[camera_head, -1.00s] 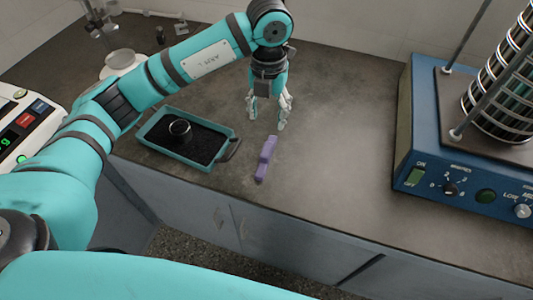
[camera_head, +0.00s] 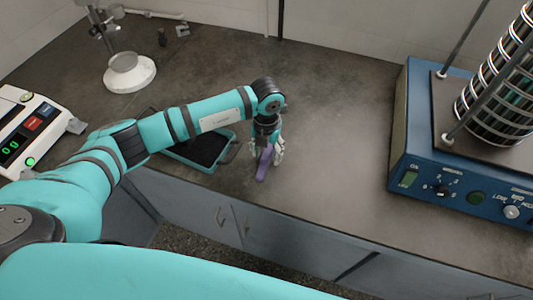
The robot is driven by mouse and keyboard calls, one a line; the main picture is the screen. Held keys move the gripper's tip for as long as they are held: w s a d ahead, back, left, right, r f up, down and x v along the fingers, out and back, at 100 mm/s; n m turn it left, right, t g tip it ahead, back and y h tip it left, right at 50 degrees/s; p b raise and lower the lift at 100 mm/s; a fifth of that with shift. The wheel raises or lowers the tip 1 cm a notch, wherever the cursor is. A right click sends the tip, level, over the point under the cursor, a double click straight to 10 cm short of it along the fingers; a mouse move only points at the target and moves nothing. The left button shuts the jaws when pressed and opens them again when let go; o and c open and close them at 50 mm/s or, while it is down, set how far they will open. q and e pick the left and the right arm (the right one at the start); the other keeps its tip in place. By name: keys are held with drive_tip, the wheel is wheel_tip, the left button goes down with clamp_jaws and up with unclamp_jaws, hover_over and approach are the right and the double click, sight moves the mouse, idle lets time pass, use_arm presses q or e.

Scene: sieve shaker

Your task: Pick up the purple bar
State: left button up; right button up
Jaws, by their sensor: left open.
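The purple bar (camera_head: 264,165) lies on the grey worktop near its front edge, to the right of the teal tray. My left gripper (camera_head: 265,158) points down over the bar, with its fingers open on either side of the bar's upper part. The fingers cover part of the bar, and I cannot tell whether they touch it. My right gripper is not in view.
The teal tray (camera_head: 229,152) with dark contents sits just left of the bar, partly hidden by my left arm. The blue sieve shaker (camera_head: 420,170) stands at the right. A scale (camera_head: 28,128) and a stand (camera_head: 130,78) are at the left. The worktop between bar and shaker is clear.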

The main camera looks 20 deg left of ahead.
use_arm(q)
drive_tip(key=shift+f, duration=0.55)
clamp_jaws()
drive_tip(key=shift+r, duration=0.1)
